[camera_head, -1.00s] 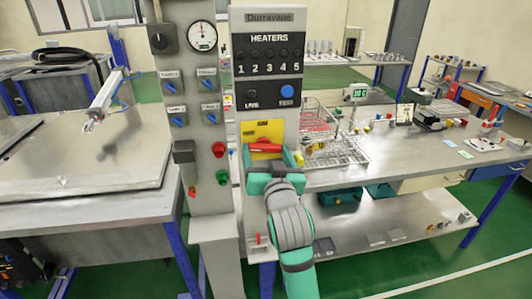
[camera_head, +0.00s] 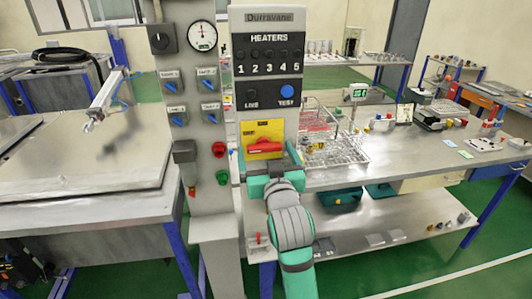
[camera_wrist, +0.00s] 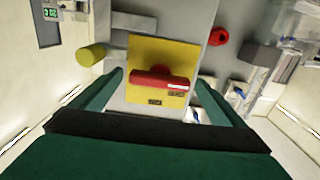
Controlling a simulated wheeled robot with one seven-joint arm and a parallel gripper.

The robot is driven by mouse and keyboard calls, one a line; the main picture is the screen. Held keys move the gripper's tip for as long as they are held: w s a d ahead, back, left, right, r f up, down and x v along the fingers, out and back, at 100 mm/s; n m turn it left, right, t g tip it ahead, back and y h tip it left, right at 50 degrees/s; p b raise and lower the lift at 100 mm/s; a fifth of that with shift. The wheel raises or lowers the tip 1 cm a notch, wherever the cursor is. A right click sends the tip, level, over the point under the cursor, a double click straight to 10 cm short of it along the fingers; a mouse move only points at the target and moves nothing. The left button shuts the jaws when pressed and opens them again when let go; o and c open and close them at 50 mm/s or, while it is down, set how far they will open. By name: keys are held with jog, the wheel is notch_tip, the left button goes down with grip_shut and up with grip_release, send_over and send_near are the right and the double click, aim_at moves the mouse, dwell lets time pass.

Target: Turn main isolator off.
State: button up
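The main isolator is a red handle (camera_head: 264,147) on a yellow plate (camera_head: 263,128), low on the grey panel under the heater switches. The handle lies roughly horizontal, with a slight tilt in the head view. In the wrist view the red handle (camera_wrist: 160,81) is across the middle of the yellow plate (camera_wrist: 158,51). My gripper (camera_head: 266,164) is just in front of and below the handle. In the wrist view its fingers (camera_wrist: 160,88) are spread wide on either side of the plate, with nothing held. I see no finger touching the handle.
Left of the isolator are a red button (camera_head: 219,149), a green button (camera_head: 222,177) and a grey box (camera_head: 184,151). Blue-handled switches (camera_head: 176,109) sit above. A wire rack (camera_head: 335,150) stands on the right-hand bench, near my gripper.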

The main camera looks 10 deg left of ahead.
jog(key=shift+s, duration=0.1)
jog(key=v, duration=1)
jog(key=shift+s+d, duration=0.15)
jog(key=shift+s, duration=0.2)
jog(key=s+d+f+m+h, duration=0.15)
jog(key=s+f, duration=0.25)
jog(key=f, duration=0.4)
jog(key=s+f+m+h, duration=0.1)
jog(key=s+f+m, duration=0.25)
jog(key=f, duration=0.55)
jog(key=s+f+m+h, duration=0.15)
jog(key=s+f, duration=0.25)
jog(key=f, duration=0.4)
jog(key=s+d+f+n, duration=0.1)
jog(key=s+f, duration=0.2)
jog(key=s, duration=0.6)
jog(key=s+d+f+g+h, duration=0.1)
jog(key=s+f, duration=0.2)
jog(key=s, duration=0.6)
jog(key=s+d+f+n, duration=0.1)
jog(key=s+f, duration=0.2)
jog(key=s, duration=0.6)
jog(key=shift+s+d+f+n+g+h, duration=0.25)
jog(key=shift+s+n+g+h, duration=0.05)
jog(key=shift+n+g, duration=0.1)
